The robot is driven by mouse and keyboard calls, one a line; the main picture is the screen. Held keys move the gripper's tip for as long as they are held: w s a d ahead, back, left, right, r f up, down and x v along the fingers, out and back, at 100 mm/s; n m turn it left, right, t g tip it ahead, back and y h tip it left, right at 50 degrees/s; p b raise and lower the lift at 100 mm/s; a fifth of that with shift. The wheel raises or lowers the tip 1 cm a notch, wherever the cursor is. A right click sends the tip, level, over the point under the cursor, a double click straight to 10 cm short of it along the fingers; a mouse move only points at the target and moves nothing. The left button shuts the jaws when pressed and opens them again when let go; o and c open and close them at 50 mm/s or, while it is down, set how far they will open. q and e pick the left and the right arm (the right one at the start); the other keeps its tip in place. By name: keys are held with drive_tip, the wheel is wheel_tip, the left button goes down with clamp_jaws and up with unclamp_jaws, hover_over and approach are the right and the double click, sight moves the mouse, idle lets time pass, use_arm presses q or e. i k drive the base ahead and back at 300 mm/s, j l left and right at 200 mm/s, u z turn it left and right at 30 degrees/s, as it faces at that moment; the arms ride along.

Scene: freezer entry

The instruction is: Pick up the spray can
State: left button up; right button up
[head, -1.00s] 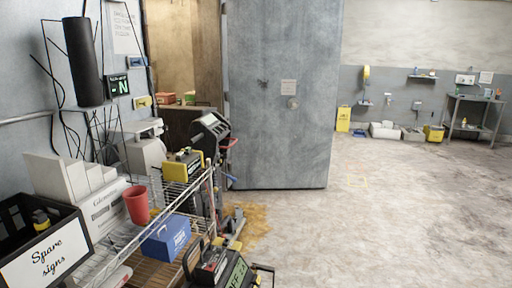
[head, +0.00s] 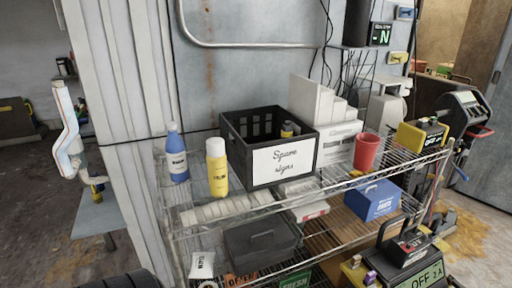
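A yellow can with a pale cap (head: 217,170) stands upright at the left end of the wire rack's top shelf. It looks like the spray can, though its label is too small to read. A blue bottle (head: 177,155) stands upright just left of it, and the black crate is just right of it. Neither of my grippers is in view.
The wire rack (head: 343,187) also holds a black crate marked "Spare signs" (head: 232,168), a red cup (head: 367,151) and a blue box (head: 371,201). A dark toolbox (head: 262,243) sits lower. A grey wall stands behind. Floor (head: 65,245) shows at left.

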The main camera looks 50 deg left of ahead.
sight(217, 162)
drive_tip(key=u, duration=1.9)
